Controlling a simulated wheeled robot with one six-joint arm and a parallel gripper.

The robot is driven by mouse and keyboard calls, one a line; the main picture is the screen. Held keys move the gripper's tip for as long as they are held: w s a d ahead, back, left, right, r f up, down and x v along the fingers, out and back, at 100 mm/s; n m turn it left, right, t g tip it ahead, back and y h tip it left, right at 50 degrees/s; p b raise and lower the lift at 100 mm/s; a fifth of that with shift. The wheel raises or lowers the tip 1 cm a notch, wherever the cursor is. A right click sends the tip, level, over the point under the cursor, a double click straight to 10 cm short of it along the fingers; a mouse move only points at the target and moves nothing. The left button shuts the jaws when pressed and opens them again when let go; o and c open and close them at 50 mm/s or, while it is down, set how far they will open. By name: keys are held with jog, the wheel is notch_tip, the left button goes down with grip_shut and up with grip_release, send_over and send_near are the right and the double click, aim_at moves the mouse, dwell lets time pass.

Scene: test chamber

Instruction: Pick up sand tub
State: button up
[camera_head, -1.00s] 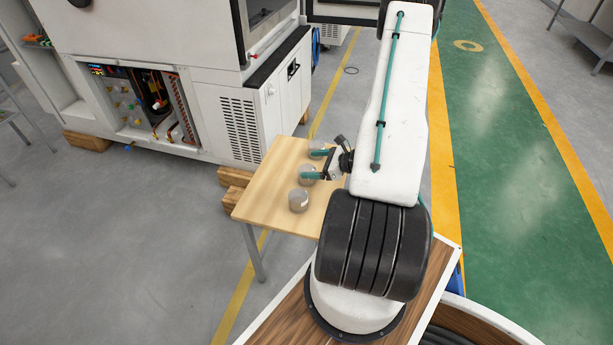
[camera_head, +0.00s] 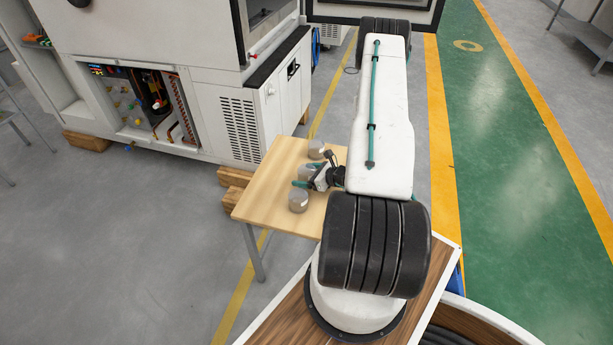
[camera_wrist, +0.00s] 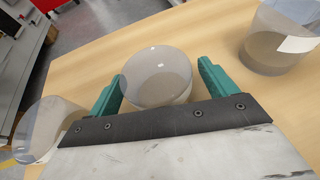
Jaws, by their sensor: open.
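Three similar clear round tubs with grey-brown contents stand on a small wooden table. The middle tub (camera_head: 305,171) sits between the fingers of my open gripper (camera_head: 304,175). In the wrist view this tub (camera_wrist: 157,72) is between the two teal fingertips of my gripper (camera_wrist: 160,82), with visible gaps on both sides. The near tub (camera_head: 298,201) and the far tub (camera_head: 316,149) stand on either side. In the wrist view, one tub with a white label (camera_wrist: 272,45) is at right and another (camera_wrist: 42,130) at lower left. I cannot tell which contents are sand.
The wooden table (camera_head: 262,201) has bare top on its left side. A large white machine (camera_head: 205,95) stands behind it, with wooden blocks at its foot. The neighbouring tubs stand close to the gripper's fingers. Open grey floor (camera_head: 110,250) lies to the left.

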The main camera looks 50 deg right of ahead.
jog(key=c, duration=1.1)
jog(key=shift+c, duration=0.2)
jog(key=shift+r, duration=0.15)
